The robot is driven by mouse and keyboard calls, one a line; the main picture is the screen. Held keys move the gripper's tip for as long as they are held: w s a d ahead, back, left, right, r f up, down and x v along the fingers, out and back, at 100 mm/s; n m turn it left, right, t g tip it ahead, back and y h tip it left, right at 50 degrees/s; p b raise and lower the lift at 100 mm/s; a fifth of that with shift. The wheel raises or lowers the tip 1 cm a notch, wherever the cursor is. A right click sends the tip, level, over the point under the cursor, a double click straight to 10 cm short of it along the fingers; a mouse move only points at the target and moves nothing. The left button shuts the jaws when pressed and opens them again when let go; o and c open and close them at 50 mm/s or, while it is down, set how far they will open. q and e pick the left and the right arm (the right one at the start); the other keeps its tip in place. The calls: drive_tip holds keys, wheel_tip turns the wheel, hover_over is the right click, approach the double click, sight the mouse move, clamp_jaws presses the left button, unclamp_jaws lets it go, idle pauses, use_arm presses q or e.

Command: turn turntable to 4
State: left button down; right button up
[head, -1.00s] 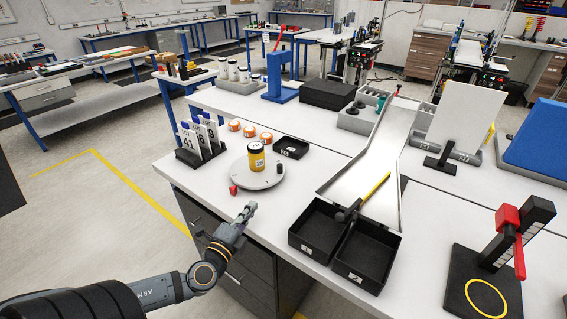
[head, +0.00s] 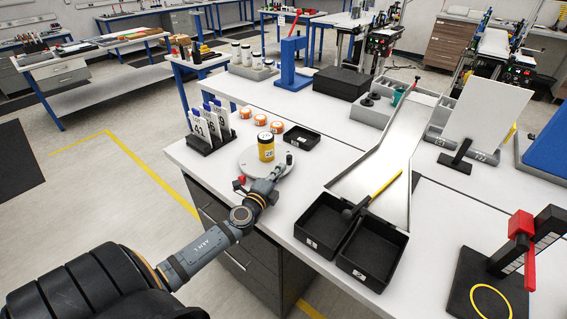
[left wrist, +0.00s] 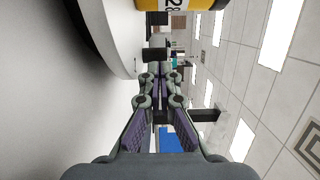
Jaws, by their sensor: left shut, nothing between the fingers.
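A red marker (head: 241,180) sits at the disc's near left side, partly behind my arm. My left gripper (head: 281,168) is shut and empty at the disc's near right edge, close to the peg; I cannot tell if they touch. In the left wrist view, the shut fingers (left wrist: 160,82) point toward the dark peg (left wrist: 156,48), below the jar (left wrist: 185,4). My right gripper is not in view.
Two black bins (head: 372,250) and a metal chute (head: 385,160) are to the right. Bare bench top lies between turntable and bins.

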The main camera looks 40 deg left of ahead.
sight(288, 160)
use_arm(q)
drive_tip(key=shift+w+a+r, duration=0.1)
drive_tip(key=shift+w+a, duration=0.05)
drive_tip(key=shift+w, duration=1.3)
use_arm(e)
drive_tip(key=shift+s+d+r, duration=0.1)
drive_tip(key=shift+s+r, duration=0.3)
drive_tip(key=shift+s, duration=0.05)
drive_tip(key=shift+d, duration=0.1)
use_arm(q)
drive_tip(key=shift+w+n+y+p, duration=0.45)
drive_tip(key=shift+n+y, duration=0.15)
drive_tip(key=shift+y, duration=0.3)
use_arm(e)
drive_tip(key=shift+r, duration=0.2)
